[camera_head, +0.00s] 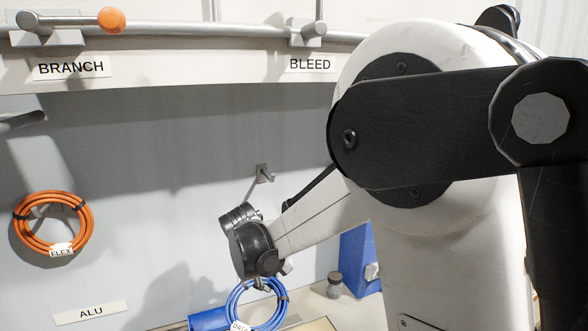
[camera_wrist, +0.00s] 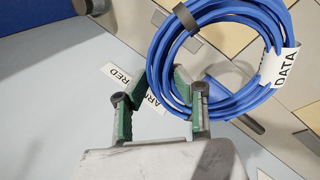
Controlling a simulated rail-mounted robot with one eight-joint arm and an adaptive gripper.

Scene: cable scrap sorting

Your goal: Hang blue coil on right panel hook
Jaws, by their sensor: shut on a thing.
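The blue coil (camera_head: 283,303), with a white DATA tag, is in my gripper (camera_head: 264,284) low in the head view, in front of the grey panel. In the wrist view the coil (camera_wrist: 161,58) fills the upper right, with a dark tie on it. The green-padded fingers of my gripper (camera_wrist: 188,92) meet its lower left side; the exact grip is partly hidden. A grey panel hook (camera_head: 264,174) is bare, above and apart from the coil. My arm covers the panel to its right.
An orange coil (camera_head: 20,228) tagged FLEX hangs at the left of the panel (camera_head: 130,190), above an ALU label (camera_head: 91,312). Blue bins (camera_head: 353,258) stand below. A pipe with BRANCH and BLEED labels (camera_head: 310,65) runs above. A small grey knobbed object (camera_head: 334,285) stands beside the right bin.

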